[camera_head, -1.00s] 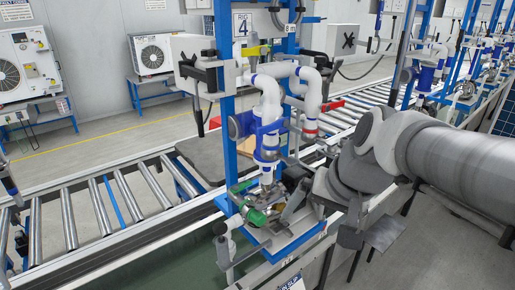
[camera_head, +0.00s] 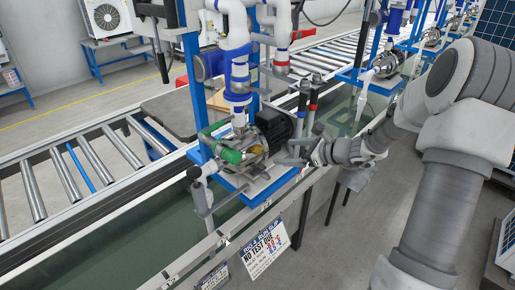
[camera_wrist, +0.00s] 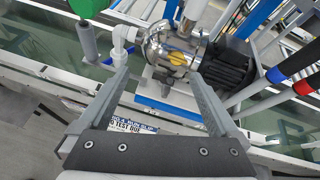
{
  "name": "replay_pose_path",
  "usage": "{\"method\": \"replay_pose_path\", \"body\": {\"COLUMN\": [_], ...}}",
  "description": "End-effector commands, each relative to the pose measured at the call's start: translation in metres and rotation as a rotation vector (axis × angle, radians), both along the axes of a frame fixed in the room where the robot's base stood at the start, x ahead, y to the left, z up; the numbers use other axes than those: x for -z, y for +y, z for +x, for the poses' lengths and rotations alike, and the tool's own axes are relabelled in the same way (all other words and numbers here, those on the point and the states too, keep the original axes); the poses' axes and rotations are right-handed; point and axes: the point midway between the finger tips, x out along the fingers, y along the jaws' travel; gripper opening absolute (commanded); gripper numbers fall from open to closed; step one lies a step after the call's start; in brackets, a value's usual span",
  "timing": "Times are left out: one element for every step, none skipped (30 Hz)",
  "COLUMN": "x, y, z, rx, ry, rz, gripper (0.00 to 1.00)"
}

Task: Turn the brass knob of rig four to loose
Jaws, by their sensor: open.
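The brass knob (camera_wrist: 178,58) is a small yellow piece on the shiny round face of the pump (camera_wrist: 165,45) in the wrist view. It lies beyond my fingertips, between them in the picture and apart from both. In the head view the pump (camera_head: 255,150) stands on the blue base of the rig; the knob is too small there to make out surely. My gripper (camera_wrist: 158,78) is open and empty, its two grey fingers spread toward the pump. In the head view my gripper (camera_head: 293,156) is at the pump's right side.
A green fitting (camera_head: 230,156) and a white pipe stand left of the pump. A black motor (camera_head: 273,127) sits behind it, with red and blue handled levers (camera_head: 313,100) to the right. A run slip (camera_head: 265,245) hangs on the front rail. A roller conveyor (camera_head: 85,170) runs left.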

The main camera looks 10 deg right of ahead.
Motion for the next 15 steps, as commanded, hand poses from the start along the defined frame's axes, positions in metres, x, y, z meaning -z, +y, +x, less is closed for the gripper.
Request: {"method": "replay_pose_path", "body": {"x": [0.012, 0.016, 0.020, 0.023, 0.025, 0.027, 0.028, 0.029, 0.030, 0.030, 0.032, 0.033, 0.035, 0.037, 0.040], "y": [-0.010, -0.015, -0.020, -0.023, -0.026, -0.028, -0.029, -0.030, -0.029, -0.028, -0.026, -0.023, -0.021, -0.018, -0.013], "z": [0.005, 0.008, 0.011, 0.013, 0.014, 0.016, 0.017, 0.018, 0.020, 0.022, 0.024, 0.027, 0.030, 0.034, 0.039], "rx": [0.053, 0.081, 0.113, 0.132, 0.148, 0.163, 0.171, 0.176, 0.179, 0.180, 0.179, 0.178, 0.178, 0.177, 0.176], "ry": [0.017, 0.026, 0.035, 0.041, 0.044, 0.048, 0.050, 0.051, 0.053, 0.053, 0.053, 0.053, 0.053, 0.054, 0.054], "rz": [0.055, 0.083, 0.114, 0.134, 0.149, 0.164, 0.173, 0.178, 0.182, 0.183, 0.183, 0.184, 0.184, 0.183, 0.183], "gripper": [0.97, 0.97, 0.97, 0.97, 0.97, 0.97, 0.97, 0.97, 0.97, 0.97, 0.97, 0.97, 0.97, 0.97, 0.97]}}
